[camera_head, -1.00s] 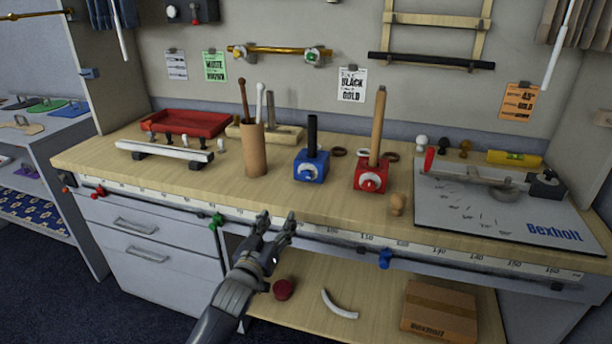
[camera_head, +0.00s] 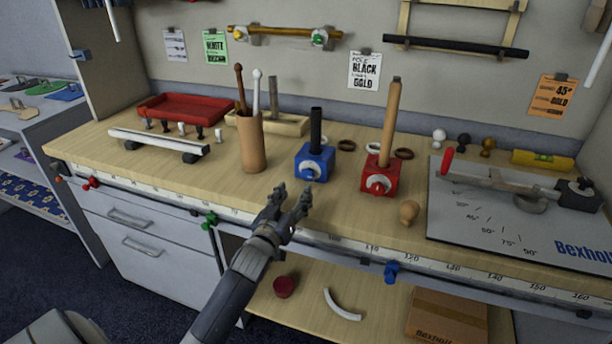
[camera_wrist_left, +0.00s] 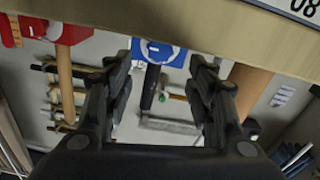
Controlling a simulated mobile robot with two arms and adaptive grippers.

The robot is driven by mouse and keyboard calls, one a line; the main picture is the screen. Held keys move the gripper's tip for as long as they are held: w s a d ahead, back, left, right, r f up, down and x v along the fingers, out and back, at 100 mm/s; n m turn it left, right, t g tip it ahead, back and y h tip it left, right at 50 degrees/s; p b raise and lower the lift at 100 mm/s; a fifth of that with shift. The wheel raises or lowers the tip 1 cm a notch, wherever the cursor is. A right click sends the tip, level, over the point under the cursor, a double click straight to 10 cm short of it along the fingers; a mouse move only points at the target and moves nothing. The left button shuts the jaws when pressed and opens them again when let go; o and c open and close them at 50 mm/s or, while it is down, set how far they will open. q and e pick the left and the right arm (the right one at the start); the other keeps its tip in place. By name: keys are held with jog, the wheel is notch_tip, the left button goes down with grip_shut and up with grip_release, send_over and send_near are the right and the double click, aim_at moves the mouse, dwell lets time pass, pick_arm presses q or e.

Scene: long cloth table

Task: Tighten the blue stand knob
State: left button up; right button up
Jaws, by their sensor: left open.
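The blue stand (camera_head: 314,163) stands on the workbench with a black pole (camera_head: 315,127) upright in it. Its pale round knob (camera_head: 310,171) is on the front face. In the left wrist view the blue stand (camera_wrist_left: 178,60) is upside down and the knob (camera_wrist_left: 156,49) shows beyond the fingers. My left gripper (camera_head: 291,199) is open and empty, in front of and a little below the stand, apart from it. It also shows in the left wrist view (camera_wrist_left: 162,70). My right gripper is not in view.
A red stand (camera_head: 377,176) with a wooden pole is right of the blue stand. A brown cup (camera_head: 254,146) with sticks is left of it. A wooden knob piece (camera_head: 409,211) lies near the front edge. The bench top in front of the blue stand is clear.

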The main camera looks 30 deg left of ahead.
aim_at(306, 175)
pick_arm(q)
jog(key=x, duration=0.3)
jog(key=shift+w, duration=0.15)
jog(key=x, duration=0.4)
jog(key=shift+w+a, duration=0.15)
jog(key=shift+w, duration=0.15)
jog(key=shift+w+a, duration=0.1)
jog(key=shift+w, duration=0.4)
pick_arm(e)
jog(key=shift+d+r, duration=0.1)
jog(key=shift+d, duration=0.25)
pick_arm(q)
jog(key=shift+c, duration=0.2)
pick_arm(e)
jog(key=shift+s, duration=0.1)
pick_arm(q)
jog(key=c, duration=0.9)
jog(key=shift+c, duration=0.6)
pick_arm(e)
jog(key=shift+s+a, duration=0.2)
